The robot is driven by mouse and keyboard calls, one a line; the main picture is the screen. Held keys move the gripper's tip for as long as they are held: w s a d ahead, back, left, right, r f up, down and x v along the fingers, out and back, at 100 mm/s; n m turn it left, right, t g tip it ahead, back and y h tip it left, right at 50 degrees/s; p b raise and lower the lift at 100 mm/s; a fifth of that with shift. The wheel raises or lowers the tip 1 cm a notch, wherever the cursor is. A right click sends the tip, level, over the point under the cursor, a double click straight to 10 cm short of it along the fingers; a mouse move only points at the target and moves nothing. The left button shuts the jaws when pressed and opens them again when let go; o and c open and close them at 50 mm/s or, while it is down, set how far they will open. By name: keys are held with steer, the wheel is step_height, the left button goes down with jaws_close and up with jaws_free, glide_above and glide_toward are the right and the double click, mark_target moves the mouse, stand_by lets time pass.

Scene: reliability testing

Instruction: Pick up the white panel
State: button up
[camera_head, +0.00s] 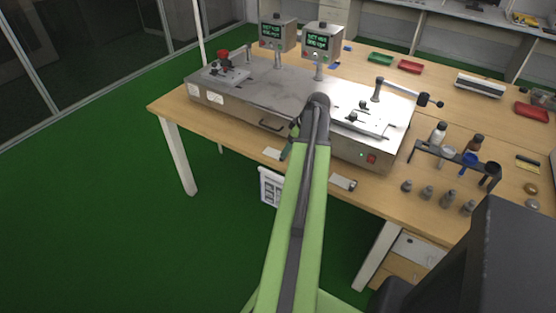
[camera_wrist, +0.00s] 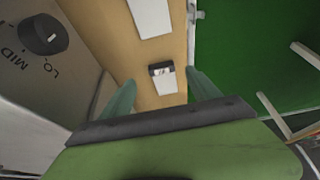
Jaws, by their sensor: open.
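In the head view, one white panel (camera_head: 272,154) lies at the table's front edge by my gripper. Another white panel (camera_head: 341,181), with a dark piece at one end, lies further right along that edge. A printed white sheet (camera_head: 271,187) hangs below the edge. In the wrist view, a small white panel (camera_wrist: 166,85) with a dark piece on it shows between my fingers, and a larger plain one (camera_wrist: 151,17) is farther up. I cannot tell which is meant. My gripper (camera_wrist: 160,96) is open, with its fingers apart and nothing held. My arm partly hides the gripper in the head view.
A metal machine (camera_head: 235,95) with two display boxes stands just behind the panels and borders the wrist view's left side. Bottles and a rack (camera_head: 455,155) stand at the table's right. Green floor (camera_head: 110,180) is open before the table (camera_head: 165,106).

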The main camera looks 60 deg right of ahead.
steer(key=b+x, duration=0.4)
steer(key=x, duration=0.1)
steer(key=shift+a+f, duration=0.1)
steer(key=shift+f, duration=0.05)
steer(key=shift+r, duration=0.2)
steer(key=c, duration=1.4)
steer(key=shift+r+p, duration=0.55)
step_height(320, 180, up, 4)
steer(key=p, duration=0.4)
steer(key=s+r+p, duration=0.2)
steer(key=s, duration=0.1)
steer(key=s+d+r+p, duration=0.1)
steer(key=s+r+p, duration=0.1)
steer(key=s, duration=0.2)
steer(key=s+r+p, duration=0.2)
steer(key=s, duration=0.2)
steer(key=shift+s+d, duration=0.25)
steer(key=shift+d, duration=0.1)
